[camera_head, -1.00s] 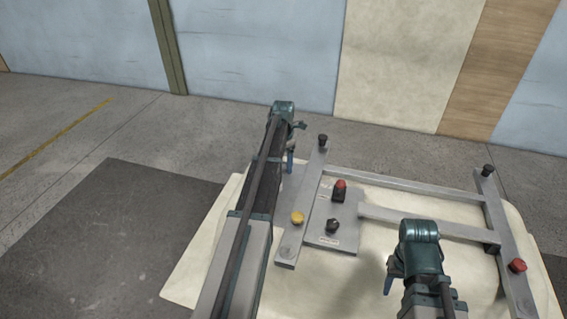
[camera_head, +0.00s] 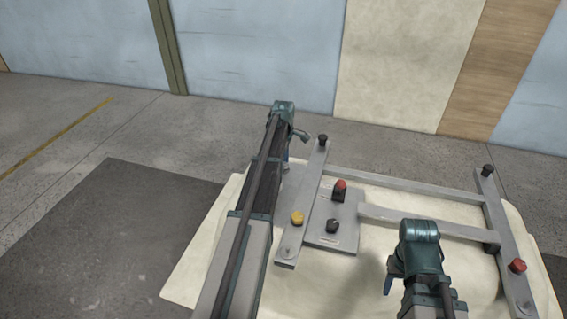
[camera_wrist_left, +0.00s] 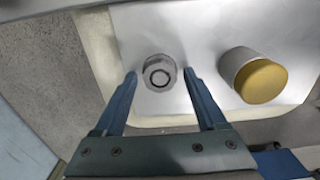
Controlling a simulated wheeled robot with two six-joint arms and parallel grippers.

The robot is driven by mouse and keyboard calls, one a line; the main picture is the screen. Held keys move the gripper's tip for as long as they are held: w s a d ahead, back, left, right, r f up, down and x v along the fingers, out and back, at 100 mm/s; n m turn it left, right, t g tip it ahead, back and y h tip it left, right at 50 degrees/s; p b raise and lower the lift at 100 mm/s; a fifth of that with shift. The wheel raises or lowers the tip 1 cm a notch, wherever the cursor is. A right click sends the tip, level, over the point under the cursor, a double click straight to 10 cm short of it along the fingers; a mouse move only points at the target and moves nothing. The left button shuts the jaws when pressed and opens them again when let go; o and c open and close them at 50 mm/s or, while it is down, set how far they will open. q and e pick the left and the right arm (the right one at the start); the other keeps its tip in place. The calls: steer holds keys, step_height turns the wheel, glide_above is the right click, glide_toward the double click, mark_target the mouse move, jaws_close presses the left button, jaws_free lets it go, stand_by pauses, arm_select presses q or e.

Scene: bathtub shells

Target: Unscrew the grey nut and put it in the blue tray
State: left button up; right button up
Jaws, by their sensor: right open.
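The grey nut (camera_wrist_left: 159,72) is a short round piece with a dark ring on its top, on a pale metal plate (camera_wrist_left: 210,30) in the left wrist view. My left gripper (camera_wrist_left: 160,74) is open, its two blue fingers on either side of the nut with a visible gap at each side. My right gripper (camera_head: 389,284) is open at the lower right, over the cream table, away from the nut.
A yellow-topped cylinder (camera_wrist_left: 260,80) stands right of the nut in the left wrist view. On the cream table (camera_head: 195,275) is a grey bar frame (camera_head: 410,186) with black and red knobs, plus a plate with a red knob (camera_head: 340,184) and black knob (camera_head: 333,226).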

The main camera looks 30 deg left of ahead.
arm_select(q)
jaws_close()
steer(key=shift+n, duration=1.1)
steer(key=shift+r, duration=0.1)
steer(key=shift+r, duration=0.1)
steer(key=shift+r+p, duration=2.35)
steer(key=shift+p, duration=0.2)
